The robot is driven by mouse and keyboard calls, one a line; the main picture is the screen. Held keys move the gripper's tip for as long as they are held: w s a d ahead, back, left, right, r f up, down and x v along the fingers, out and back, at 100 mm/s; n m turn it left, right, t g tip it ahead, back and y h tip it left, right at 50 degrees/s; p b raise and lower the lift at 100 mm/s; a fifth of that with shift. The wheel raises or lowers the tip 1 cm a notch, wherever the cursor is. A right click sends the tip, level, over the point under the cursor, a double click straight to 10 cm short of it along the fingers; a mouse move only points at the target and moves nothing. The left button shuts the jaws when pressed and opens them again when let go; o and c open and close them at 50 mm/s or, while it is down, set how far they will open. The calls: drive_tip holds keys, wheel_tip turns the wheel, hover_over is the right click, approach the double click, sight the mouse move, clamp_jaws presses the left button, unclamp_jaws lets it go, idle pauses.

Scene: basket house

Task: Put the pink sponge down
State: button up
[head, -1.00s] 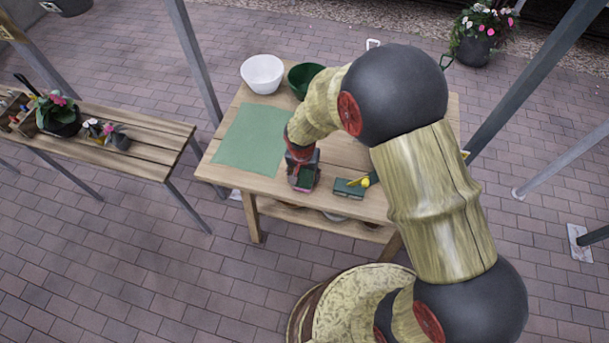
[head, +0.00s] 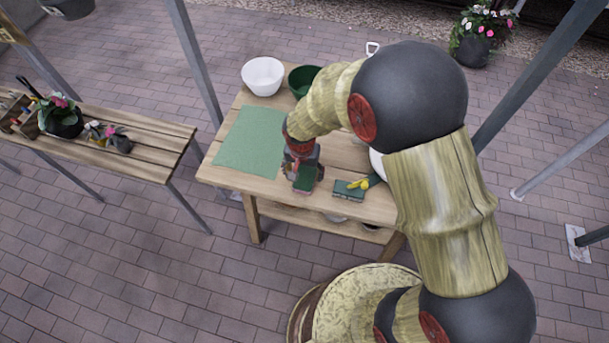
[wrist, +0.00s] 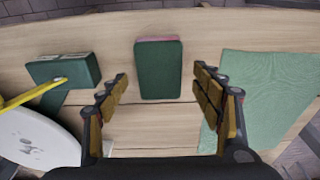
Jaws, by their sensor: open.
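The pink sponge (wrist: 158,68) lies on the wooden table, with a dark green top face and a pink strip along its far edge in the wrist view. In the head view it shows as a small green patch (head: 306,178) near the table's front edge, partly hidden by my gripper. My gripper (wrist: 161,76) is open, its fingers apart on either side of the sponge's near part in the picture, with gaps to both sides. In the head view my gripper (head: 300,160) is over the table just behind the sponge.
A green mat (head: 250,142) lies left of the sponge in the head view. A dark green block (head: 347,191) with a yellow-handled item (head: 372,181) lies to the right, near a white round dish (wrist: 38,138). White (head: 262,76) and green (head: 302,79) bowls stand at the back.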

wheel_tip(320, 180, up, 8)
drive_tip(key=s+p, duration=0.1)
drive_tip(key=shift+a, duration=0.2)
wheel_tip(320, 180, up, 8)
hover_over(303, 181)
drive_tip(key=d, duration=0.3)
drive_tip(key=s+d+r+n+t, duration=0.15)
drive_tip(key=s+d+r, duration=0.3)
drive_tip(key=r, duration=0.45)
drive_tip(key=s+d+r+n+t, duration=0.1)
drive_tip(key=s+d+r, duration=0.2)
drive_tip(key=s+r, duration=0.2)
drive_tip(key=s+d+r+n+t, duration=0.1)
drive_tip(key=s+d+r, duration=0.3)
drive_tip(key=s, duration=0.5)
drive_tip(key=shift+d+r+t+y, duration=0.2)
drive_tip(key=shift+r+t+y, duration=0.15)
drive_tip(key=shift+r, duration=0.4)
drive_tip(key=shift+n, duration=0.25)
drive_tip(key=shift+f+b, duration=0.45)
drive_tip(key=shift+f, duration=0.15)
